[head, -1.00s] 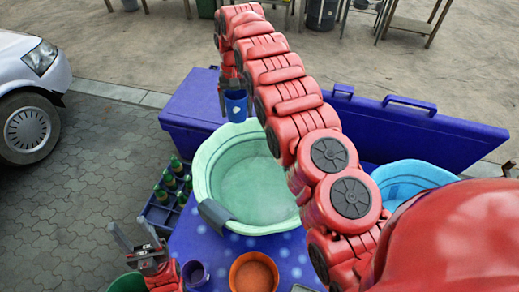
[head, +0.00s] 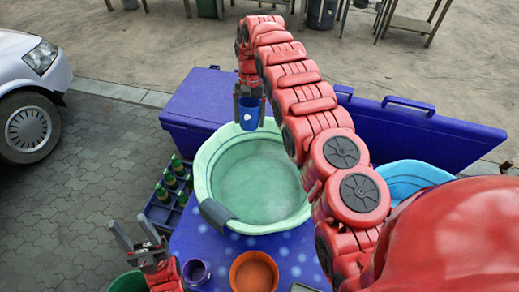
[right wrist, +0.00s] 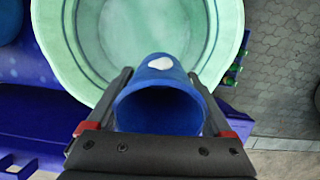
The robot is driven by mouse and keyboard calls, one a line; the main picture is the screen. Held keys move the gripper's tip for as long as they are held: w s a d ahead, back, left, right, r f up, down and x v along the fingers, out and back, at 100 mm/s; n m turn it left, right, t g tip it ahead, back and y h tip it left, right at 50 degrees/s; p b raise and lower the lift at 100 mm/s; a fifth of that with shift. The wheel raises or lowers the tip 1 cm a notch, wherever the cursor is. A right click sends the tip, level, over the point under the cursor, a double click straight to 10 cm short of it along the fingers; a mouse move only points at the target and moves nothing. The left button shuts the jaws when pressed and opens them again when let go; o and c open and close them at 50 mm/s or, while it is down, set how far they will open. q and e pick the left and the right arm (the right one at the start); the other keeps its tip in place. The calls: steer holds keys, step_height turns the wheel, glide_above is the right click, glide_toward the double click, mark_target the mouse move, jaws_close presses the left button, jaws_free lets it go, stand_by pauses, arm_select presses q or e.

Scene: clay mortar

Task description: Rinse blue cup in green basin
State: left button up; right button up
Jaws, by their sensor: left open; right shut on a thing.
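The blue cup (head: 249,115) is held in my right gripper (head: 249,103), above the far rim of the green basin. The cup has a white spot on its side, and in the right wrist view the cup (right wrist: 160,85) sits between both fingers with its dark opening facing the camera. The green basin (head: 203,172) stands on the blue table and holds pale, greenish water. In the right wrist view the basin (right wrist: 62,45) lies beyond the cup. My left gripper (head: 134,232) is open and empty at the lower left, beside the table.
A crate of green bottles (head: 160,212) stands left of the basin. A purple cup (head: 196,271) and an orange bowl (head: 254,272) sit in front. A light-blue basin (head: 410,178) is at the right. A blue cooler (head: 420,130) stands behind.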

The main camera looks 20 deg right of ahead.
steer(key=shift+w+a, duration=0.1)
steer(key=shift+w, duration=0.05)
steer(key=shift+a, duration=0.15)
steer(key=shift+f, duration=0.1)
steer(key=shift+s, duration=0.25)
steer(key=shift+d+f, duration=0.1)
steer(key=shift+d, duration=0.3)
